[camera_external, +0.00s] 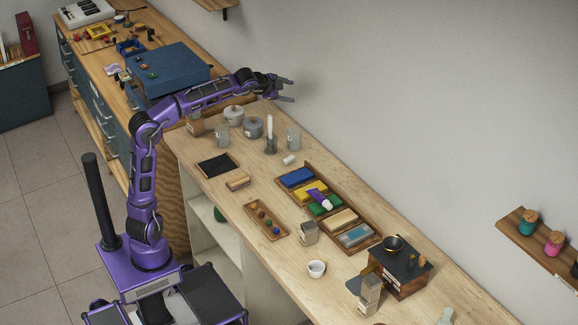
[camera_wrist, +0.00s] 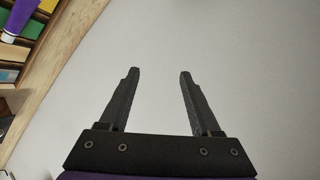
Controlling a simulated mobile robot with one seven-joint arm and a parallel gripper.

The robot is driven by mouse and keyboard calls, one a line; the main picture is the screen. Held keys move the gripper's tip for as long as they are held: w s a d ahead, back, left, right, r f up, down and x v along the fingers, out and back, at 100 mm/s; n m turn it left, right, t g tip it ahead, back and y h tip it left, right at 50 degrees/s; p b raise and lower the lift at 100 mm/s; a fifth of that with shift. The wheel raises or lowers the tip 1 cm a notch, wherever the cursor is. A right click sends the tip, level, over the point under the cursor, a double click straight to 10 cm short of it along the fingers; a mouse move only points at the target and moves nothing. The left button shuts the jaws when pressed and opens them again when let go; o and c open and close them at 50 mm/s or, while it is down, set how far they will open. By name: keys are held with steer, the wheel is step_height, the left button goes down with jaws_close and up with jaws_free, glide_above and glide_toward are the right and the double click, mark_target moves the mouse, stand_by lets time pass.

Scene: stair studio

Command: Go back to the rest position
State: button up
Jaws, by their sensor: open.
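My gripper (camera_external: 284,88) is at the end of my outstretched purple arm, above the back edge of the wooden counter, near the wall. In the wrist view my gripper (camera_wrist: 155,95) is open and empty, its two dark fingers apart in front of the plain wall. In the external view the arm rises from my base at the lower left and reaches to the right over the counter's far end. Nothing is between the fingers.
A blue case (camera_external: 170,69) stands on the bench behind my arm. A wall shelf (camera_external: 506,217) is at right.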

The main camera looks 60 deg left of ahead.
steer(key=s+a+r+m+t+y, duration=0.25)
steer(key=r+m, duration=0.35)
steer(key=r, duration=0.4)
steer(key=s+a+r+m+t+y, duration=0.1)
steer(key=s+r+m+t+y, duration=0.15)
steer(key=r+m, duration=0.55)
steer(key=s+a+r+m+t+y, duration=0.1)
steer(key=s+r+m, duration=0.25)
steer(key=r, duration=0.95)
steer(key=s+d+f+n+g, duration=0.1)
steer(key=s+d+f+n, duration=0.1)
steer(key=d+f, duration=0.45)
steer(key=s+d+f+n+g, duration=0.1)
steer(key=s+d+f+n, duration=0.15)
steer(key=d+f, duration=0.4)
steer(key=s+a+f+n+g+h, duration=0.1)
steer(key=s+f+n+g+h, duration=0.2)
steer(key=s+f+n, duration=0.4)
steer(key=s+a+f+n+g+h+p, duration=0.1)
steer(key=s+f+n, duration=0.6)
steer(key=f, duration=1.2)
steer(key=s+a+f+n+g+h+p, duration=0.1)
steer(key=s+f+n+g+h, duration=0.3)
steer(key=s+f+n, duration=0.4)
step_height(320, 180, down, 6)
steer(key=shift+s+a+r+g+h, duration=0.15)
steer(key=shift+s+a+g+h, duration=0.15)
steer(key=shift+s+a+g, duration=0.4)
